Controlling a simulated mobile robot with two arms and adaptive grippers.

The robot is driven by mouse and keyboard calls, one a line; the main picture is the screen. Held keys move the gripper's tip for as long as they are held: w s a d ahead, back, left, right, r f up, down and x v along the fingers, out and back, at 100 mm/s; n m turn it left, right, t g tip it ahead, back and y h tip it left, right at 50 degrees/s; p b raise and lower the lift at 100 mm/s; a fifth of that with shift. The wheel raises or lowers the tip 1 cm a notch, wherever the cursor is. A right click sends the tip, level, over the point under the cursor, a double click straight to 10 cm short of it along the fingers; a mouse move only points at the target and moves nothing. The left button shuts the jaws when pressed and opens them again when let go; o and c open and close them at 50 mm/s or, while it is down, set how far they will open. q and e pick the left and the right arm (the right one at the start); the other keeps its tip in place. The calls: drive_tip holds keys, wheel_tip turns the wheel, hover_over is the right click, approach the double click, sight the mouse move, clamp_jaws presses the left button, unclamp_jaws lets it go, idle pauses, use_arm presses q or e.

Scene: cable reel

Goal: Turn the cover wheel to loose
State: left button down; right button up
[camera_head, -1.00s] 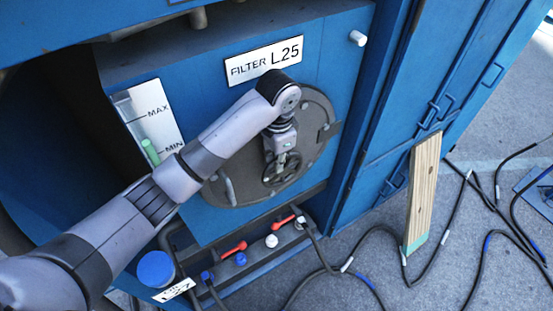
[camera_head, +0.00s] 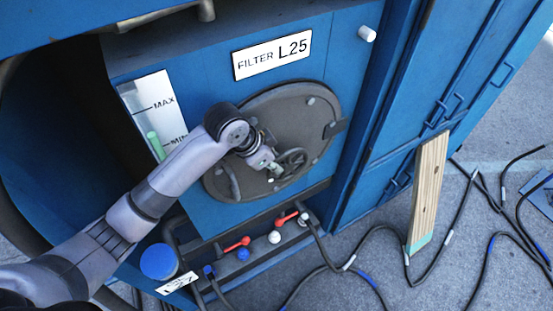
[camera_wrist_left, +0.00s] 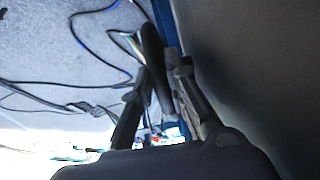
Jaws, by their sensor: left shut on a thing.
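The cover wheel (camera_head: 291,160) is a small dark spoked handwheel on the lower middle of the round dark grey filter cover (camera_head: 300,108). My left gripper (camera_head: 275,166) reaches it from the left and is shut on the wheel's left side, partly hiding it. In the left wrist view, the fingers of my left gripper (camera_wrist_left: 158,105) are on either side of a dark rounded bar (camera_wrist_left: 153,55), which looks like the wheel's rim. My right gripper is in neither view.
The cover has a handle (camera_head: 231,181) at left and a hinge (camera_head: 335,128) at right. Below, a ledge carries red levers (camera_head: 286,218) and a blue cap (camera_head: 158,261). A wooden plank (camera_head: 427,190) leans at right. Black cables (camera_head: 378,228) cross the floor.

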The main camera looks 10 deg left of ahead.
use_arm(q)
drive_tip(key=shift+s+a+f+t+h+b, duration=0.25)
drive_tip(key=shift+f+t+h+b, duration=0.15)
drive_tip(key=shift+t+h, duration=0.15)
drive_tip(key=c, duration=1.7)
unclamp_jaws()
drive_tip(key=shift+v, duration=3.7)
